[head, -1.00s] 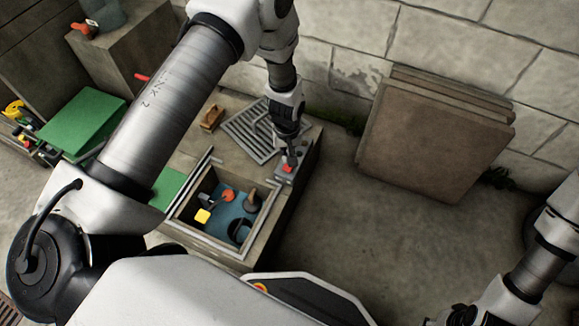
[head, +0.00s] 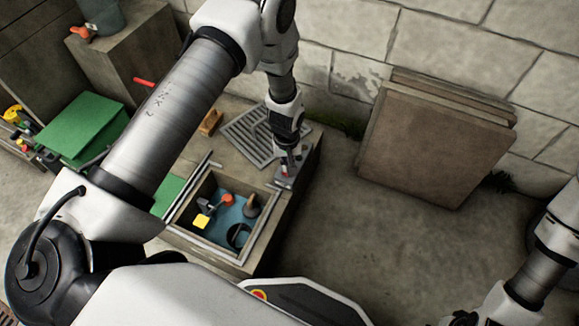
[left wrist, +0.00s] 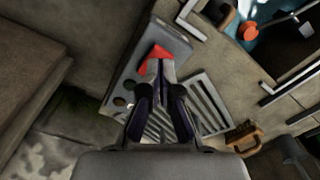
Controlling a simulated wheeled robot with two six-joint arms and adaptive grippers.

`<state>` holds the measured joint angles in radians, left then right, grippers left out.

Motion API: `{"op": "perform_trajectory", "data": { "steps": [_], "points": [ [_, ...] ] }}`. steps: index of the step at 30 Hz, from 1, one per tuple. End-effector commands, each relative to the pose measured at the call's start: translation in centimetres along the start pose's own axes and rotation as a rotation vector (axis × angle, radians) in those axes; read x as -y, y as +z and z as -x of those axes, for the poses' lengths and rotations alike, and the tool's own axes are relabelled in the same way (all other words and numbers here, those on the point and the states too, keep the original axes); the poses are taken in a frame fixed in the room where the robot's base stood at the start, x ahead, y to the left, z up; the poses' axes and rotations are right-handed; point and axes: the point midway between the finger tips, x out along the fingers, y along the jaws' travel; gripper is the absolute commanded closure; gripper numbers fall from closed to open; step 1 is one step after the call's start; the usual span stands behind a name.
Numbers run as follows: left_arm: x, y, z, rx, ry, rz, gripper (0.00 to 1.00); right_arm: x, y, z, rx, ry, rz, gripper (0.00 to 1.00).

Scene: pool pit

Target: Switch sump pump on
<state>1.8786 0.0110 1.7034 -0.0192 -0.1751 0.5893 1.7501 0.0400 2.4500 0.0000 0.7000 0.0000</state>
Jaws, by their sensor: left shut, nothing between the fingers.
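A grey switch box (left wrist: 166,38) with a red switch part (left wrist: 158,55) and round dark spots on its face sits on the corner of the pit surround. In the head view the box (head: 283,181) is small and partly covered by my left gripper (head: 290,160). In the left wrist view my left gripper (left wrist: 160,67) is shut and empty, its tips over or against the red part. Whether they touch it, and which way the switch is set, I cannot tell. The open sump pit (head: 180,218) is beside the box. My right gripper is out of view; only part of that arm shows.
The pit holds blue water, a yellow block (head: 201,221) and an orange-red piece (head: 227,199). Brown boards (head: 430,140) lean on the wall. The floor right of the pit is clear.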

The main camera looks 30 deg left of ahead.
Motion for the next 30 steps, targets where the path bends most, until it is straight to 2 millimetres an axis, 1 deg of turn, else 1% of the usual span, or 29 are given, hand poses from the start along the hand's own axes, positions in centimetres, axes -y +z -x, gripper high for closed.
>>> {"op": "perform_trajectory", "data": {
  "steps": [17, 30],
  "points": [
    [0.00, 0.00, -0.04, 0.000, 0.000, 0.000, 1.00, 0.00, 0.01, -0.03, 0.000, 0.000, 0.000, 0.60],
    [0.00, 0.00, -0.70, 0.000, 0.000, 0.000, 1.00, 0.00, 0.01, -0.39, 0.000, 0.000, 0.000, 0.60]
  ]
}}
